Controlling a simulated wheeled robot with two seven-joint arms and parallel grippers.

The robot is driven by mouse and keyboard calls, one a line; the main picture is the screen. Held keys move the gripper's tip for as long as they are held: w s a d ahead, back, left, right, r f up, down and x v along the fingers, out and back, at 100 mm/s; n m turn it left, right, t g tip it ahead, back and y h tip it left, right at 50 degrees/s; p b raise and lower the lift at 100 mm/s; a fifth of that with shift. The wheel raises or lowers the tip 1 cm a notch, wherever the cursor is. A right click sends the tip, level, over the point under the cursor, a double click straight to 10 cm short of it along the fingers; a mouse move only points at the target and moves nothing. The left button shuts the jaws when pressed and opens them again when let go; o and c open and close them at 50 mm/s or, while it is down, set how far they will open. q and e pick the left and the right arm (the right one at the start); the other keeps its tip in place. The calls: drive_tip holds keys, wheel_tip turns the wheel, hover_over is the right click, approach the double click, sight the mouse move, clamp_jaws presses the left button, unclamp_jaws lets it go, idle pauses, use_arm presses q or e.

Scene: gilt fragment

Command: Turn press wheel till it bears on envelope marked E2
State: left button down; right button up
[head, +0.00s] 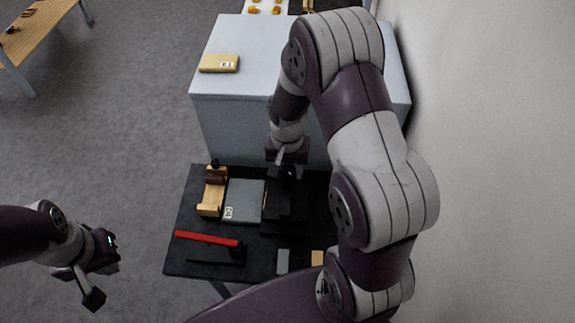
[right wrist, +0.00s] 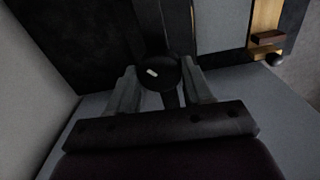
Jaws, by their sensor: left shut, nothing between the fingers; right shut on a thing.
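My right gripper (head: 287,172) is over the black press (head: 283,212) on the black table. In the right wrist view its fingers (right wrist: 160,92) are shut on a dark round part with a small white mark, which looks like the press wheel (right wrist: 158,73). A thin tan edge shows at the press's left side; I cannot tell whether it is an envelope. A grey flat piece (head: 245,198) with a small label lies left of the press. The label is too small to read, so I cannot tell which envelope is E2. My left gripper (head: 92,297) is shut and empty, left of the table.
A wooden stand (head: 211,198) and a red bar (head: 208,239) are on the table's left side. A pale cabinet (head: 250,88) behind bears a tan labelled packet (head: 219,63). A wall (head: 490,160) stands close at the right.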

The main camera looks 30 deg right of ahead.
drive_tip(key=m+p, duration=0.1)
drive_tip(key=m, duration=0.5)
drive_tip(key=shift+s, duration=0.1)
drive_tip(key=m, duration=0.6)
drive_tip(key=shift+m+p, duration=0.3)
drive_tip(key=shift+m, duration=0.1)
drive_tip(key=m, duration=0.6)
drive_tip(key=m+p, duration=0.1)
drive_tip(key=m, duration=0.5)
drive_tip(key=shift+m, duration=0.3)
drive_tip(key=o, duration=1)
drive_tip(key=shift+o, duration=0.2)
